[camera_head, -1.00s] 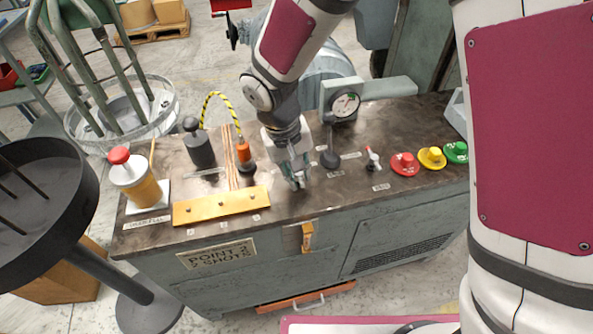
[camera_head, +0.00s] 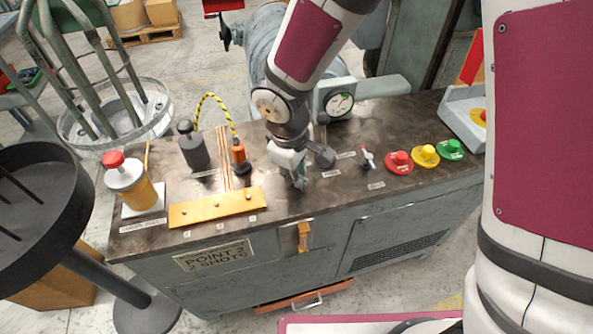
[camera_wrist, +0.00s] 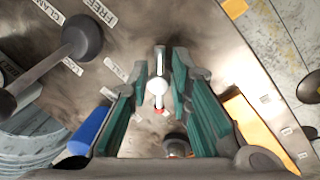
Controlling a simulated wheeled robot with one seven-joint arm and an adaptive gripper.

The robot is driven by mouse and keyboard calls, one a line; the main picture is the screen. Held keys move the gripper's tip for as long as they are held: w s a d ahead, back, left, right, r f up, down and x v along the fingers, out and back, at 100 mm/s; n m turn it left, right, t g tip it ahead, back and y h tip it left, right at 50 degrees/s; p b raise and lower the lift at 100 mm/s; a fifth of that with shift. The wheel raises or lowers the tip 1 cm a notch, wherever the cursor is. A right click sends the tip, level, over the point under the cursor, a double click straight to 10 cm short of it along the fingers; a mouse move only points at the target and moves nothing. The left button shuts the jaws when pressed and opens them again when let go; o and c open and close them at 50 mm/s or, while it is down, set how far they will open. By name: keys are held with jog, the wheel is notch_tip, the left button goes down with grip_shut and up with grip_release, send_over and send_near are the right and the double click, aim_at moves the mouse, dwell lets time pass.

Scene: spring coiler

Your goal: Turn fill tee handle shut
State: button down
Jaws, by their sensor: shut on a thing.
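The pale fill tee handle (camera_wrist: 157,87), with a round white hub and a small red part at its base, stands between the teal finger pads in the wrist view. My gripper (camera_wrist: 157,97) is closed around it, one finger on each side. In the head view my gripper (camera_head: 299,184) is low over the console top (camera_head: 250,170), just right of the brass plate (camera_head: 218,207), and hides the handle. The exact contact between pads and handle is hard to see.
A black-knobbed lever (camera_head: 324,157) stands close to the right of my gripper. Beyond it are a small white-and-red lever (camera_head: 367,158) and red (camera_head: 398,162), yellow and green buttons. An orange-handled part (camera_head: 239,155) with a striped hose stands to the left.

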jog(key=shift+w, duration=0.1)
dwell(0.3)
jog(key=c, duration=1.6)
grip_release()
jog(key=shift+r, duration=0.1)
notch_tip(320, 180, up, 12)
jog(key=s+a, duration=0.1)
jog(key=s, duration=0.1)
